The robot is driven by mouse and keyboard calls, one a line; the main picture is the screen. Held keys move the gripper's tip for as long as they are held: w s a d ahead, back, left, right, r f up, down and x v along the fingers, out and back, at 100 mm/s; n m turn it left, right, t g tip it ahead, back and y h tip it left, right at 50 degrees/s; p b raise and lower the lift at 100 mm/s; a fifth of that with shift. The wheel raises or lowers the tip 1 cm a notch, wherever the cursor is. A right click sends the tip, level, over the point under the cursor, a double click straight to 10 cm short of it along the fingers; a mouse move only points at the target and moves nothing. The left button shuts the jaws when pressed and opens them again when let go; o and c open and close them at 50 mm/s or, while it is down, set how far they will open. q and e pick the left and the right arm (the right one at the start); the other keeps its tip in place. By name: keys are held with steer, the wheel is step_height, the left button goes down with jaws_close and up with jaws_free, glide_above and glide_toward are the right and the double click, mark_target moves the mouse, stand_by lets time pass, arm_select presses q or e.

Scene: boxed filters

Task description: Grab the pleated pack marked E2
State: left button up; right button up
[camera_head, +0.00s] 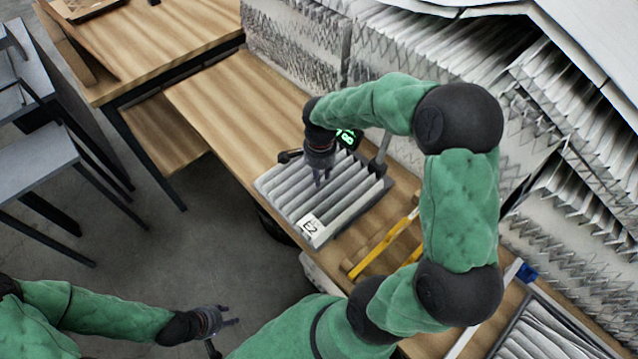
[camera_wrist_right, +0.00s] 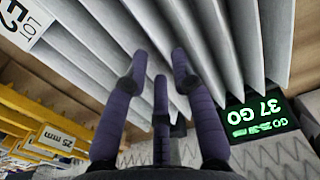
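The pleated pack marked E2 (camera_head: 290,187) lies on the wooden table, a grey framed block of pale folds with a white E2 label at its near corner. In the right wrist view its folds (camera_wrist_right: 222,40) fill the upper part, with the label at the top left. My right gripper (camera_head: 322,180) is over the middle of the pack, pointing down at the folds. In the wrist view its fingers (camera_wrist_right: 160,68) are spread with nothing between them; I cannot tell whether the tips touch the folds. My left gripper (camera_head: 225,316) is open and empty, away from the table.
Yellow bars (camera_head: 382,245) lie right of the pack. Stacked pleated filters (camera_head: 440,50) line the back. The table (camera_head: 215,95) left of the pack is clear.

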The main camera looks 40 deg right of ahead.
step_height(320, 180, down, 3)
steer(key=shift+w+d, duration=0.1)
jaws_close()
steer(key=shift+r, duration=0.2)
steer(key=shift+r, duration=0.6)
steer(key=s+a+r+p, duration=0.2)
steer(key=s+a+r, duration=0.4)
steer(key=a+r, duration=0.5)
steer(key=shift+a+r, duration=0.25)
steer(key=shift+a, duration=0.65)
